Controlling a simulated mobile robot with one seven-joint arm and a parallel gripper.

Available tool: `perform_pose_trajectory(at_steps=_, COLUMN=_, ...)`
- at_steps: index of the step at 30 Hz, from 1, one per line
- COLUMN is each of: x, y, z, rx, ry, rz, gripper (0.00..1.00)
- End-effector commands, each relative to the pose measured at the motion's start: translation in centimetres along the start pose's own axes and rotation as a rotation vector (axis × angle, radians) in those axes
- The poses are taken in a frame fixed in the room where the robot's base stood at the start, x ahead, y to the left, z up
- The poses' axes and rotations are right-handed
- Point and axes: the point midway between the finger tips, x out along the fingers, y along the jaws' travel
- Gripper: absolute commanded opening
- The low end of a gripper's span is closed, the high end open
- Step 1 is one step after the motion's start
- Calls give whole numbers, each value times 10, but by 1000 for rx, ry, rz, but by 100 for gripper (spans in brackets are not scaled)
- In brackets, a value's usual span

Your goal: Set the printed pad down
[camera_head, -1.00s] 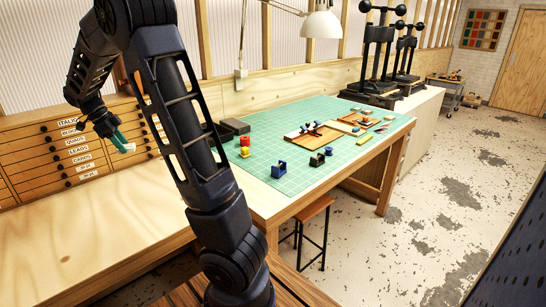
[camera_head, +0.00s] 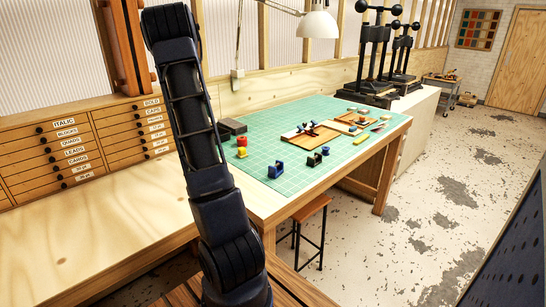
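My gripper is not visible now. My arm's dark links rise through the middle-left of the head view and end near the top, and the gripper is hidden behind them or out of frame. I cannot make out a printed pad. A pale wooden bench top (camera_head: 90,235) lies bare at the left. A green cutting mat (camera_head: 290,180) covers the table to the right and holds small items, too small to identify surely as the pad.
On the mat are a red-and-yellow item (camera_head: 242,147), a blue holder (camera_head: 276,170), another dark blue holder (camera_head: 314,159) and a wooden board (camera_head: 305,133). Labelled drawers (camera_head: 60,150) stand behind the bench. A lamp (camera_head: 317,24) hangs above. A stool (camera_head: 312,208) stands in front.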

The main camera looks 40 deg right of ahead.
Motion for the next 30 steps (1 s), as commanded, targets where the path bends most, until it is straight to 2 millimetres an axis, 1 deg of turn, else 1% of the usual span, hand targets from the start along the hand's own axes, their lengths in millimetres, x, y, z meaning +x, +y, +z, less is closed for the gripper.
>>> perform_pose_trajectory(at_steps=1, x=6, y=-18, z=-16, rx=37, ry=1, rz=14, gripper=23)
perform_pose_trajectory(at_steps=5, x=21, y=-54, z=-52, rx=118, ry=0, rz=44, gripper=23)
perform_pose_trajectory(at_steps=9, x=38, y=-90, z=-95, rx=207, ry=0, rz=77, gripper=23)
perform_pose_trajectory(at_steps=11, x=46, y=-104, z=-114, rx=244, ry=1, rz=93, gripper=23)
perform_pose_trajectory(at_steps=15, x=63, y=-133, z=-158, rx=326, ry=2, rz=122, gripper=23)
perform_pose_trajectory(at_steps=18, x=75, y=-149, z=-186, rx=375, ry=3, rz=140, gripper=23)
perform_pose_trajectory(at_steps=21, x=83, y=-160, z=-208, rx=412, ry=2, rz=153, gripper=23)
perform_pose_trajectory(at_steps=24, x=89, y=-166, z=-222, rx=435, ry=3, rz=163, gripper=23)
perform_pose_trajectory(at_steps=27, x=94, y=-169, z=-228, rx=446, ry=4, rz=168, gripper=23)
perform_pose_trajectory(at_steps=30, x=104, y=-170, z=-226, rx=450, ry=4, rz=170, gripper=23)
